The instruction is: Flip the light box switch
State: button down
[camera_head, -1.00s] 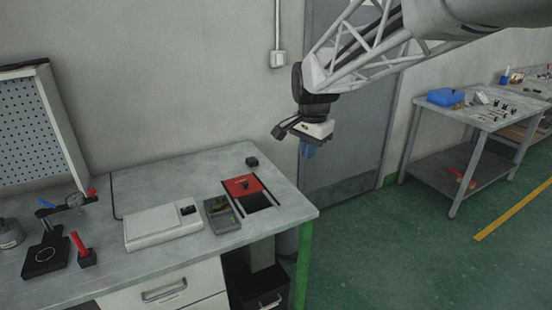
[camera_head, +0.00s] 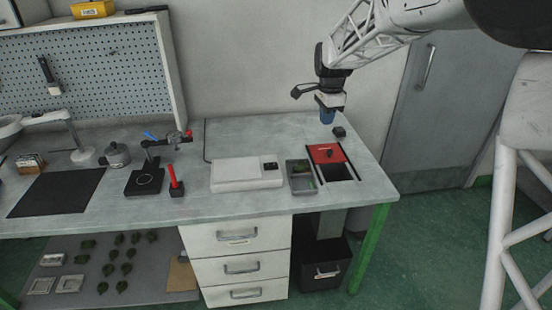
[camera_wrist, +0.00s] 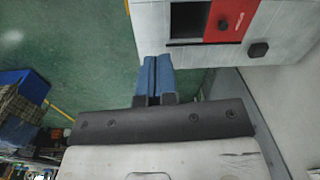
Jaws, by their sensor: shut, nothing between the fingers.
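The light box (camera_head: 246,174) is a flat white box lying on the workbench. A small black switch (camera_head: 270,165) sits at its upper right corner. My gripper (camera_head: 327,117) hangs above the bench's right rear part, to the right of the light box and apart from it. Its blue fingers (camera_wrist: 155,76) are closed together and empty in the wrist view. The light box is outside the wrist view, which shows the bench's right end and the floor.
A grey tray (camera_head: 301,178) and a red sliding cover (camera_head: 326,153) beside a dark opening (camera_head: 339,172) lie right of the light box. A small black block (camera_head: 339,131) is below my gripper. A red-handled tool (camera_head: 175,182) and a clamp stand (camera_head: 145,181) stand left.

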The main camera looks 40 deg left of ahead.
jog(key=m, duration=0.2)
send_over(273, 164)
notch_tip(273, 164, down, 9)
jog(key=shift+f, duration=0.15)
notch_tip(273, 164, down, 14)
jog(key=shift+r, duration=0.1)
dwell(0.6)
jog(key=shift+w+g, duration=0.1)
jog(key=shift+g, duration=0.2)
